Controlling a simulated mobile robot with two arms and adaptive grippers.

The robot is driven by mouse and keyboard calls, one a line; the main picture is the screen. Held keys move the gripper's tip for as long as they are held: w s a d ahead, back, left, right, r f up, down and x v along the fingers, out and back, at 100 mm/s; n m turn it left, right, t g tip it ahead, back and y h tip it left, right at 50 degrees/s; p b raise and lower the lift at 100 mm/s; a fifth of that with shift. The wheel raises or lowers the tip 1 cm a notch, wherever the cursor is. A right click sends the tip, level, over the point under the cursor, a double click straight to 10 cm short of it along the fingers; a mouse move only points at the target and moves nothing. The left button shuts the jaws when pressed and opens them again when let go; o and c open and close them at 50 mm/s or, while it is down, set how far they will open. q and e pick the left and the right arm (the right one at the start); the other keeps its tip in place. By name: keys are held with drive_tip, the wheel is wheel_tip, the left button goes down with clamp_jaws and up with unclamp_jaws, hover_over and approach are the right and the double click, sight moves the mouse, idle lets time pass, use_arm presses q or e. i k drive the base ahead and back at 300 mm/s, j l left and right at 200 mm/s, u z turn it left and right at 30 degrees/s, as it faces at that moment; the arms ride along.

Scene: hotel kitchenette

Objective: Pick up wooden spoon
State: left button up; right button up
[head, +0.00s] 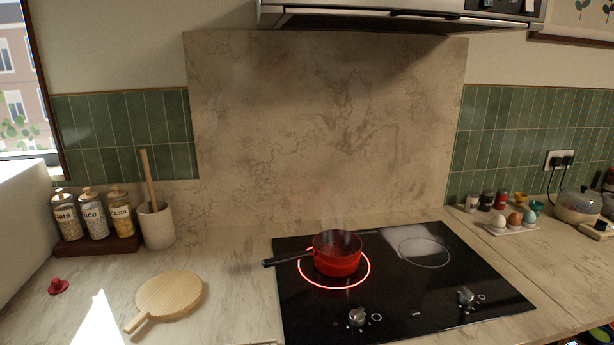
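A wooden spoon (148,178) stands tilted slightly left in a pale stone-like crock (158,227) on the left part of the counter. Only its long handle shows above the rim; its lower end is hidden inside the crock. Neither of my grippers is in the head view.
Jars of oats, rice and pasta stand on a dark wooden tray (98,247) just left of the crock. A round wooden board (170,295) lies in front. A steaming red pan (337,254) sits on a glowing ring of the black hob (459,277), handle pointing left.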

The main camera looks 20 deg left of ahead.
sight(143, 152)
drive_tip(key=j+u, duration=0.15)
drive_tip(key=u, duration=1.5)
drive_tip(key=i+l, duration=0.05)
